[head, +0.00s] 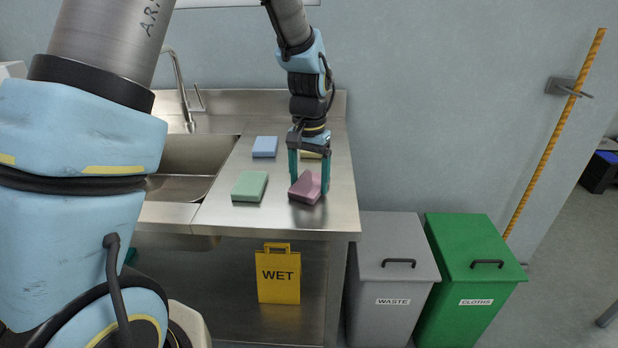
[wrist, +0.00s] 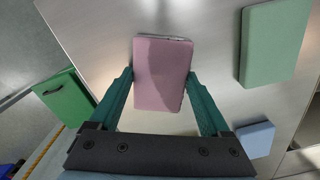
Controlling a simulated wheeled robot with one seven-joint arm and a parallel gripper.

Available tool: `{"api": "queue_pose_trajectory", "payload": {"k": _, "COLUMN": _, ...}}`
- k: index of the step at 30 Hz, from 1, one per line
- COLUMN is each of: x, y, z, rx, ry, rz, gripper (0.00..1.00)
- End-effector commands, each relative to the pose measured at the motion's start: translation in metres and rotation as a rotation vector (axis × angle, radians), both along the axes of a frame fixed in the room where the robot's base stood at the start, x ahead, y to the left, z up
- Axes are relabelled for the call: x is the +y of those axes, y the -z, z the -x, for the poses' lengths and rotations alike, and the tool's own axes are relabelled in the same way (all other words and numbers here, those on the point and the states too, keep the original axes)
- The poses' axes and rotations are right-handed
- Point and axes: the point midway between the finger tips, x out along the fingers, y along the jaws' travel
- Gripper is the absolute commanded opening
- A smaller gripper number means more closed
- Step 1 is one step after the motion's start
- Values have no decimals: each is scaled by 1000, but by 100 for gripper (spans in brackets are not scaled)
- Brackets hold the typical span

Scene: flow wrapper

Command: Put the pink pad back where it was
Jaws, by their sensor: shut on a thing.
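The pink pad (head: 305,188) is at the right front of the steel counter, between the two teal fingers of my gripper (head: 309,184). In the wrist view the pink pad (wrist: 163,73) lies between the fingertips of my gripper (wrist: 161,80), which are shut on its sides. I cannot tell whether the pad touches the counter or is held just above it. The green pad (head: 249,186) lies to its left and the blue pad (head: 265,147) lies farther back. A yellow pad (head: 311,154) is partly hidden behind my gripper.
The sink (head: 185,165) is left of the pads. A grey waste bin (head: 392,255) and a green cloths bin (head: 470,250) stand right of the counter (head: 225,205). A yellow WET sign (head: 278,280) is below it. Bare steel lies between the pads.

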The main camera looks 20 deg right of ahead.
Motion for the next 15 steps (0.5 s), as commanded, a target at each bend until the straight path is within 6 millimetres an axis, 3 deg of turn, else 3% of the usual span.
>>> {"api": "queue_pose_trajectory", "payload": {"k": 5, "x": 0, "y": 4, "z": 0, "rx": 0, "ry": 0, "rz": 0, "gripper": 29}}
{"api": "queue_pose_trajectory", "payload": {"k": 6, "x": 0, "y": 3, "z": 0, "rx": 0, "ry": 0, "rz": 0, "gripper": 83}}
{"api": "queue_pose_trajectory", "payload": {"k": 11, "x": 0, "y": 3, "z": 0, "rx": 0, "ry": 0, "rz": 0, "gripper": 100}}
{"api": "queue_pose_trajectory", "payload": {"k": 15, "x": 0, "y": 3, "z": 0, "rx": 0, "ry": 0, "rz": 0, "gripper": 100}}
